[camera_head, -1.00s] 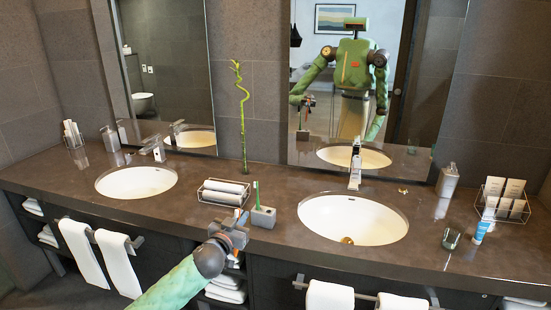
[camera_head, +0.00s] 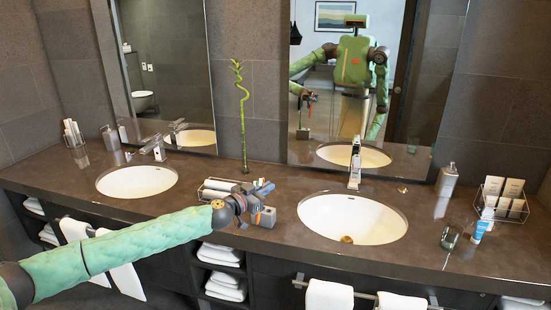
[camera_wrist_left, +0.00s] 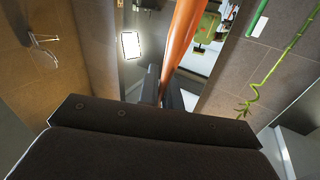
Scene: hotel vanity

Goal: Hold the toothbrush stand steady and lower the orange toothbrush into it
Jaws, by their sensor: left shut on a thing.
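The grey toothbrush stand (camera_head: 268,218) sits on the counter between the two basins, partly hidden by my left gripper (camera_head: 262,190). My left gripper is at the stand, its fingers just above and beside it. It is shut on the orange toothbrush (camera_wrist_left: 182,45), which runs up between the fingers in the left wrist view. I cannot tell whether its lower end is inside the stand. A green toothbrush (camera_wrist_left: 257,17) shows at the top of the wrist view; in the head view my gripper covers it. My right gripper is out of view.
A wire basket of rolled white towels (camera_head: 215,194) stands just left of the stand. The right basin (camera_head: 350,218) is close on its right. A bamboo stem (camera_head: 243,120) rises behind. A glass (camera_head: 450,237) and blue-white tube (camera_head: 483,226) stand far right.

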